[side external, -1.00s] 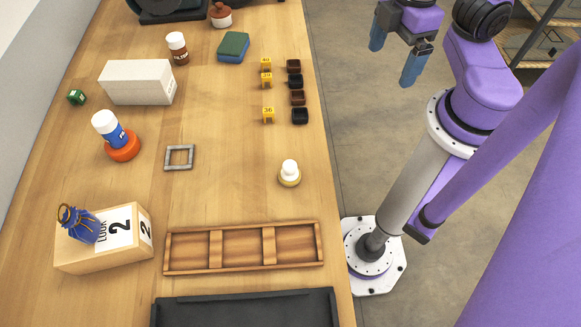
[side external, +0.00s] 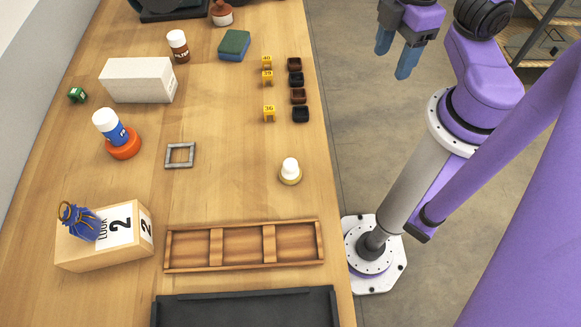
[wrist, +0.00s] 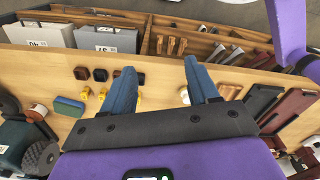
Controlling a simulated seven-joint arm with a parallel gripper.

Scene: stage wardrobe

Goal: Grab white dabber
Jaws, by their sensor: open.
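A small dabber with a rounded white top and a pale yellow base (side external: 290,170) stands upright on the wooden table, near its right edge. In the wrist view, a white thing (wrist: 185,95) that looks like the dabber shows beside the right finger, partly hidden by it. My gripper (side external: 393,63) is open and empty. It is up in the air, off the table's right edge and apart from the dabber. Its two blue fingers (wrist: 159,67) are spread in the wrist view.
A three-part wooden tray (side external: 243,247) lies in front of the dabber, with a dark tray (side external: 245,308) nearer. Yellow number markers (side external: 268,113) and small dark cups (side external: 300,114) sit behind it. A grey square frame (side external: 180,155) lies left. Table around the dabber is clear.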

